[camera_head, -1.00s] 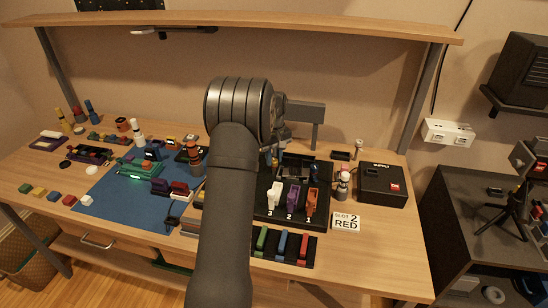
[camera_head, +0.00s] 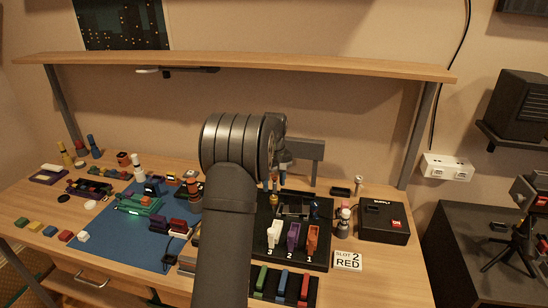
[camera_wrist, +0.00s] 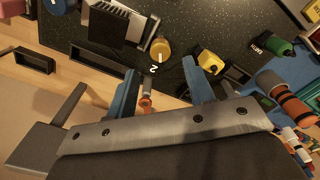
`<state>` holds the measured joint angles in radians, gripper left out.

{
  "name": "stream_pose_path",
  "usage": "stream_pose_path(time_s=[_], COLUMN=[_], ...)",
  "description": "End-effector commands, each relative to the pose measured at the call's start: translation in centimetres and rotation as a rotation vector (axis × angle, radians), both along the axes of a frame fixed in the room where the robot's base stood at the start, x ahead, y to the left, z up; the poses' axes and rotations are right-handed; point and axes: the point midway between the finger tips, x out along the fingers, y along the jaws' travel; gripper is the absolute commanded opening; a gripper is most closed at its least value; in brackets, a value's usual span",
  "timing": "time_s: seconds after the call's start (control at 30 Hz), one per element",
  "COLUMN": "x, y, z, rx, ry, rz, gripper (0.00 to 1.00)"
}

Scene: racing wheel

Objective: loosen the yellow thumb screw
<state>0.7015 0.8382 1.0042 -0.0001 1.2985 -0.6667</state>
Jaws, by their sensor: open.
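The yellow thumb screw (camera_wrist: 160,50) is a round yellow knob on the black board, beside a white "2" in the wrist view. It also shows small below my gripper in the head view (camera_head: 272,200). My gripper (camera_wrist: 160,68) is open, with its two blue fingers apart. The knob lies just beyond the gap between the fingertips in the wrist view, and I see no contact. In the head view my gripper (camera_head: 276,182) hangs over the back left of the board, partly hidden by my arm.
A grey, orange-ended peg (camera_wrist: 147,88) shows between the fingers. A finned block (camera_wrist: 118,22) and a yellow-and-black part (camera_wrist: 210,62) flank the knob. White, purple and orange levers (camera_head: 293,238) stand at the board's front. A black supply box (camera_head: 384,222) is at right.

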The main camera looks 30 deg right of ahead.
Motion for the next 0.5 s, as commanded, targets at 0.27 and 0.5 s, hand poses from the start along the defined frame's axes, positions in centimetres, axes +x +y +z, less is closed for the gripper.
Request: stream_pose_path(time_s=[0.27,0.5], x=[0.0,0.0], y=[0.0,0.0], z=[7.0,10.9], rx=[-0.002,-0.001], ry=[-0.003,-0.001], rz=[0.0,0.0], gripper=[0.48,0.48])
